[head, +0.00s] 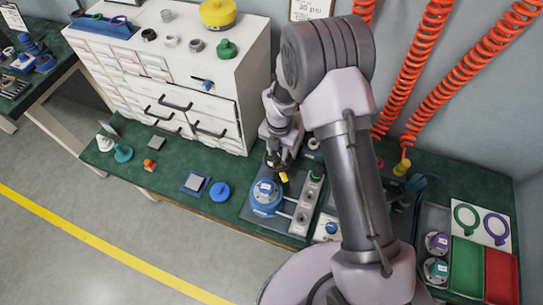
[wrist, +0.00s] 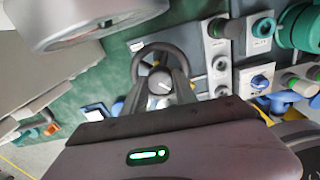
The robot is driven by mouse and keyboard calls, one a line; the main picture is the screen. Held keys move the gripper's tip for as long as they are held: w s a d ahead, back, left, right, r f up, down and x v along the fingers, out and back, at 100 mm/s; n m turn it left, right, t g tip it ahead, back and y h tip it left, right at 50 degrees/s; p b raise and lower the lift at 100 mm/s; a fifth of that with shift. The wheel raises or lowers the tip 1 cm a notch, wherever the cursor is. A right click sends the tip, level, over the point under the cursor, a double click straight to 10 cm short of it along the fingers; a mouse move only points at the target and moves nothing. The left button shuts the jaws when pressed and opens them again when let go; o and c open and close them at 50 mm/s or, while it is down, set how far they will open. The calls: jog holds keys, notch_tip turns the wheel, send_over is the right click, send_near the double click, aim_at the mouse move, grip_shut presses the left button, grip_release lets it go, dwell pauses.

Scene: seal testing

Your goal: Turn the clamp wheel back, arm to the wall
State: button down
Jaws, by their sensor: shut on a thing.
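The clamp wheel (wrist: 137,70) is a dark ring in the upper middle of the wrist view. A pale round hub (wrist: 160,83) shows inside it. My gripper (wrist: 162,95) is shut on the wheel, its dark fingers one on each side of the hub and partly hiding the ring. In the head view my gripper (head: 278,158) reaches down at the back of a grey test fixture (head: 254,213). A blue round housing (head: 266,196) with a white label sits on the fixture, in front of the gripper. A small yellow part (head: 284,177) shows just below the fingers. The clamp arm is not clearly seen.
The white drawer cabinet (head: 222,104) stands close left of my wrist. A panel with ports and a green knob (head: 317,172) is right of the housing. A blue disc (head: 220,192) lies on the green bench. Red coiled hoses (head: 412,75) hang at the right.

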jog(key=shift+n+p, duration=1)
jog(key=shift+n, duration=1.2)
jog(key=c, duration=1)
grip_release()
jog(key=shift+o, duration=0.2)
